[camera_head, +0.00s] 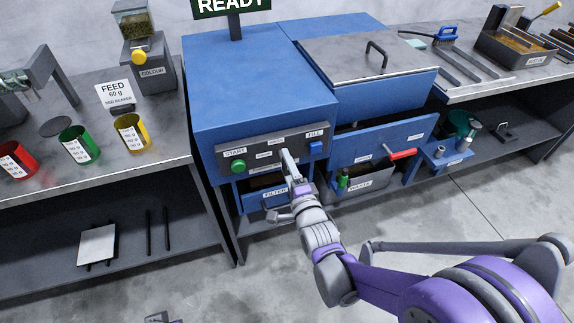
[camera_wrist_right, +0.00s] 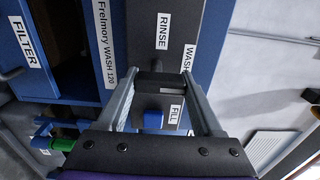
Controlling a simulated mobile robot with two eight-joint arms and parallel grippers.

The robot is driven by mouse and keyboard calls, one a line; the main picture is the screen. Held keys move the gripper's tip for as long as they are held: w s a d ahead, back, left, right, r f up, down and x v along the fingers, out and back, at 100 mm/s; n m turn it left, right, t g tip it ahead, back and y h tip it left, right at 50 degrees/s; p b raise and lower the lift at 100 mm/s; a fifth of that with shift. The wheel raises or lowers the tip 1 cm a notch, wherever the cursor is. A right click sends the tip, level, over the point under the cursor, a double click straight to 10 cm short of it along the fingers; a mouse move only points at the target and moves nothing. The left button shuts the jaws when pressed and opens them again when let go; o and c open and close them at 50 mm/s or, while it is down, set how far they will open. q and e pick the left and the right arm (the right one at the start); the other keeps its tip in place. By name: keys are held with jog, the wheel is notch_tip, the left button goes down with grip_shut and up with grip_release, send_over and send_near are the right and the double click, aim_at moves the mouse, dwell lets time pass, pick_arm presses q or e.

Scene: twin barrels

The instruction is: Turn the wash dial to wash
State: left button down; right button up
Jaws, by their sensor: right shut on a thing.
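The wash dial (camera_wrist_right: 158,80) is a dark block on the grey control panel (camera_head: 262,143) of the blue machine. My right gripper (camera_wrist_right: 157,86) has its two fingers on either side of the dial and is shut on it. In the head view the right gripper (camera_head: 288,160) reaches the panel and hides most of the dial. In the wrist view a RINSE label (camera_wrist_right: 163,30) and a WASH label (camera_wrist_right: 188,57) are by the dial. The dial's pointing direction is not clear. A grey part that looks like my left gripper (camera_head: 160,317) barely shows at the bottom edge.
A green START button (camera_head: 238,166) and a blue FILL button (camera_head: 315,147) flank the dial. Below are the FILTER drawer (camera_head: 262,199) and a WASTE bin (camera_head: 375,186). A red handle (camera_head: 403,154) sticks out to the right. A READY sign (camera_head: 232,5) stands on top.

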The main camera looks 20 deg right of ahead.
jog(key=o, duration=1.4)
jog(key=shift+c, duration=0.2)
jog(key=s, duration=1.1)
jog(key=shift+d+p, duration=0.15)
jog(key=shift+p, duration=0.15)
